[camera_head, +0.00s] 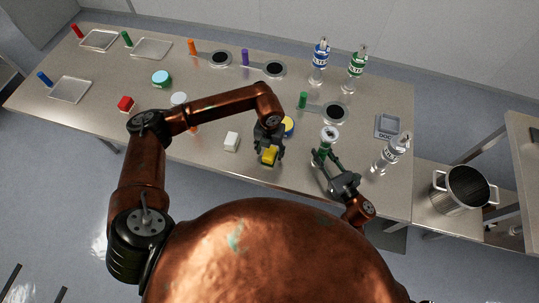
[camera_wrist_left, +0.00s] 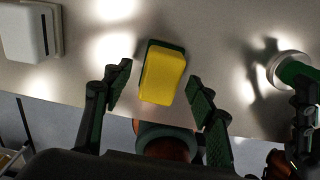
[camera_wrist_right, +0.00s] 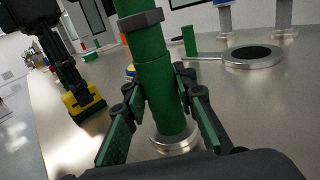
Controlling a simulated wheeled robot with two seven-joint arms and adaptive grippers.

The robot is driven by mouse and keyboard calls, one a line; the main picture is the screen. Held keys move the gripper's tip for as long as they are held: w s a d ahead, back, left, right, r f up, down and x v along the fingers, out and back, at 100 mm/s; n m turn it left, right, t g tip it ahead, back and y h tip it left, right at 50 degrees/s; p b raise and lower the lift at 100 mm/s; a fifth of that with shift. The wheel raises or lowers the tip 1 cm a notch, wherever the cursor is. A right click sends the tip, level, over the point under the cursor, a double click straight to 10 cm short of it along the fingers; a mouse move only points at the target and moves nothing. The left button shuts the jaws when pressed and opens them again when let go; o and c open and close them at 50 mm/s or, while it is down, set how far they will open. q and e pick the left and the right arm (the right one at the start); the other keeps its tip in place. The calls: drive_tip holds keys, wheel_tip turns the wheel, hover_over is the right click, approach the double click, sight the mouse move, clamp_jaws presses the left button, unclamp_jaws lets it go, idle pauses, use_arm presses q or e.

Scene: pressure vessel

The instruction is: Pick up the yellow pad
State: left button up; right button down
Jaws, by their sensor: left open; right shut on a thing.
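The yellow pad (camera_head: 269,157) has a dark green underside and lies on the steel table near its front edge. In the left wrist view the pad (camera_wrist_left: 162,76) sits between my left fingers, with a gap on both sides. My left gripper (camera_wrist_left: 160,85) is open above it; it also shows in the head view (camera_head: 268,148). My right gripper (camera_wrist_right: 160,92) is shut on a green cylindrical thing (camera_wrist_right: 153,65) with a hex collar and a pale round base. In the head view this green thing (camera_head: 325,147) stands upright to the right of the pad.
A white block (camera_head: 232,141) lies left of the pad. A yellow-and-blue round thing (camera_head: 288,127) is just behind my left gripper. A clear bottle (camera_head: 391,152) stands right of my right gripper. A pot (camera_head: 461,189) stands on a lower surface at right.

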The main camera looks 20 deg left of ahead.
sight(269, 152)
use_arm(q)
drive_tip(key=shift+f, duration=0.7)
drive_tip(key=c, duration=1.2)
drive_tip(key=shift+w, duration=0.1)
drive_tip(key=shift+c, duration=0.2)
wheel_tip(269, 152, up, 10)
drive_tip(key=shift+r, duration=0.1)
